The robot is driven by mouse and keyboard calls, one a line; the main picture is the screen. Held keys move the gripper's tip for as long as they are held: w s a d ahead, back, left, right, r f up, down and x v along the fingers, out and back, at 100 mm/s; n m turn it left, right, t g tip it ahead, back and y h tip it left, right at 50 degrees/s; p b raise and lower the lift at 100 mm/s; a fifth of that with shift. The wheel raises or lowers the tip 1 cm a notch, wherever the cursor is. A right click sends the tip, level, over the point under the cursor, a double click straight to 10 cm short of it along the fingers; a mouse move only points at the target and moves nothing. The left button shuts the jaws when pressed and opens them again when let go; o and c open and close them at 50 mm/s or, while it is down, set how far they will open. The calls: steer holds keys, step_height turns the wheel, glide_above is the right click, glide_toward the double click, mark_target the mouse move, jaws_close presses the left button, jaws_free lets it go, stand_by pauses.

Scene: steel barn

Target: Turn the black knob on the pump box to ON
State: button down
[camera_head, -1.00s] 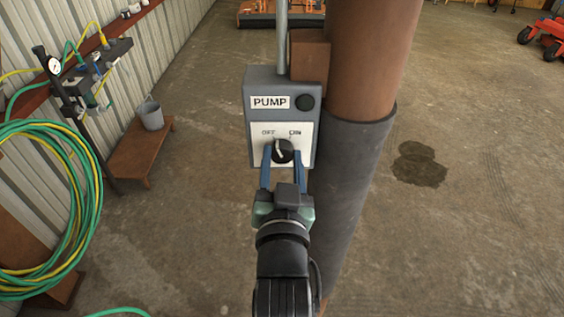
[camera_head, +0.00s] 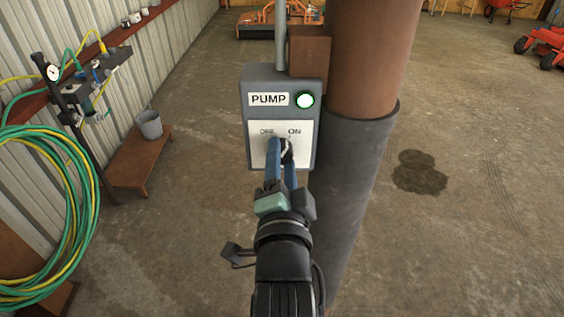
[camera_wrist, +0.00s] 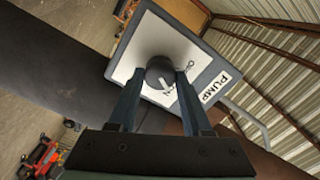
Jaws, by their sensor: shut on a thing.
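The pump box (camera_head: 251,110) is grey with a PUMP label and a white plate marked OFF at left and ON at right. Its black knob (camera_head: 288,154) is partly hidden by my fingers, and its white pointer line leans up and right toward ON. The round lamp (camera_head: 305,100) on the box glows white with a green rim. My gripper (camera_head: 281,150) is rolled and shut on the knob. In the wrist view, the knob (camera_wrist: 160,70) sits between my two blue fingers (camera_wrist: 160,76), one on each side.
The box hangs beside a thick brown post (camera_head: 371,60) with a grey sleeve (camera_head: 355,160). A low wooden bench (camera_head: 140,160) with a bucket (camera_head: 149,124) and a coiled hose (camera_head: 85,230) are at left. Open concrete floor lies to the right.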

steer(key=shift+m, duration=0.7)
steer(key=shift+c, duration=1.7)
jaws_free()
steer(key=s+p, duration=0.2)
steer(key=s, duration=1.1)
